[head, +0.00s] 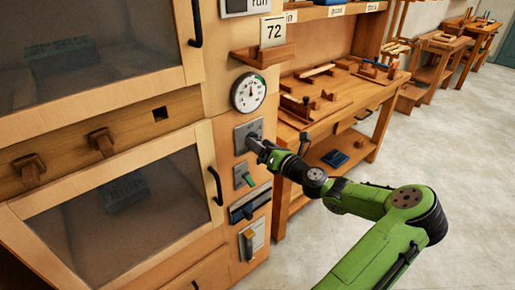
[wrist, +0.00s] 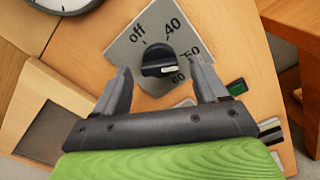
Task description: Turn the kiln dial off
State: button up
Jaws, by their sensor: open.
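The kiln dial is a black round knob (wrist: 158,63) with a raised grip and a pale pointer mark, on a grey plate marked off, 40, 50 and 60. Its pointer faces right, near the 50 and 60 marks and away from off. In the head view the dial plate (head: 241,134) is on the kiln's front panel, below the round gauge, and the knob is mostly hidden by my gripper. My gripper (wrist: 166,80) is open, with one finger on either side of the knob. I see no clear contact between the fingers and the knob.
The round gauge (head: 248,92) is above the dial. A green switch (head: 243,175), a dark slider (head: 250,204) and a lever (head: 249,245) are below it. A door handle (head: 215,186) is at the left. A wooden workbench (head: 340,112) with tools stands close on the right.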

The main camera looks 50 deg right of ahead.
jog(key=shift+x, duration=0.9)
jog(key=c, duration=1.1)
jog(key=shift+o, duration=0.2)
